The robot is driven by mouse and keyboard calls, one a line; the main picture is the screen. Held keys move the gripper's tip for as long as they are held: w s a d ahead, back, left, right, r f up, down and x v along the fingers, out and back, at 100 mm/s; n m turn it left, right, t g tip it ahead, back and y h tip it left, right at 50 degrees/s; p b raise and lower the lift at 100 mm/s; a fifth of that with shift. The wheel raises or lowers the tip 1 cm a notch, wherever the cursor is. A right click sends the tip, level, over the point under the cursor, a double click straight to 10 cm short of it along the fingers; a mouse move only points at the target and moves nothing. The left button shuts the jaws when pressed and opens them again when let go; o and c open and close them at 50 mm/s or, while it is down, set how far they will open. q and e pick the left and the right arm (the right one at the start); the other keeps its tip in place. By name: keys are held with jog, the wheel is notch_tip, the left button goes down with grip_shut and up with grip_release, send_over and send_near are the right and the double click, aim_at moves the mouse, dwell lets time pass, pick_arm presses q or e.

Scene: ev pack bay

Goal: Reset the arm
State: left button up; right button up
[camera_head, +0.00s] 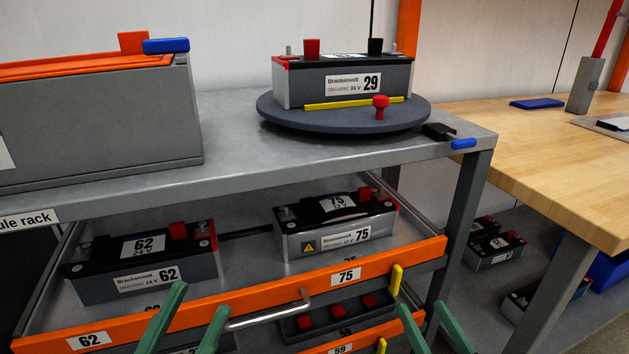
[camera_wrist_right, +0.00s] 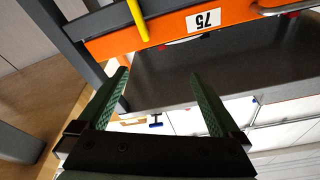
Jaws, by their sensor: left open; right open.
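My left gripper (camera_head: 198,298) is open with its two green fingers in front of the orange-fronted drawer (camera_head: 212,312), left of the drawer's metal handle (camera_head: 268,312). Nothing shows between these fingers. My right gripper (camera_head: 422,310) is open near the drawer's right end, below a yellow tab (camera_head: 396,280). In the right wrist view my right gripper (camera_wrist_right: 164,80) has its two green fingers wide apart and empty. The orange front (camera_wrist_right: 190,22) labelled 75 lies beyond them, apart from the fingertips as far as I can tell. Both arms are mostly out of the head view.
The drawer holds battery 62 (camera_head: 145,262) and battery 75 (camera_head: 335,222). Battery 29 (camera_head: 343,82) stands on a round turntable (camera_head: 330,122) on the grey rack top. A large grey case (camera_head: 95,120) stands at left. A wooden bench (camera_head: 545,150) is at right, with batteries below.

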jog(key=s+a+r+n+t+y, duration=0.1)
jog(key=s+a+r+n+y, duration=0.2)
jog(key=s+r+n+y, duration=0.35)
jog(key=s+a+r+n+t+y, duration=0.1)
jog(key=s+a+r+n+y, duration=0.3)
jog(key=s+r+n, duration=0.6)
jog(key=w+d+r+m+h+p, duration=0.1)
jog(key=w+m+h+p, duration=0.55)
jog(key=w+p, duration=0.2)
pick_arm(q)
jog(key=w+a+f+n+g+y+p, duration=0.35)
jog(key=w+n+y+p, duration=0.35)
jog(key=y+p, duration=0.35)
jog(key=s+a+f+n+g+y+p, duration=0.1)
jog(key=s+f+g+p, duration=0.5)
jog(key=p, duration=1.1)
jog(key=s+n+g+y, duration=0.1)
jog(key=s+n+g, duration=0.1)
jog(key=s, duration=0.1)
jog(key=shift+s+a+f+g+p, duration=0.2)
jog(key=shift+s+a+g+p, duration=0.05)
jog(key=shift+a+g+p, duration=0.1)
pick_arm(e)
jog(key=s+d+f+m+g+h, duration=0.4)
jog(key=s+f+m+g+h, duration=0.2)
jog(key=f+g, duration=0.4)
jog(key=shift+s+d+m+g+h, duration=0.35)
jog(key=shift+s+g+h, duration=0.25)
jog(key=shift+s+g, duration=0.4)
jog(key=shift+w, duration=0.1)
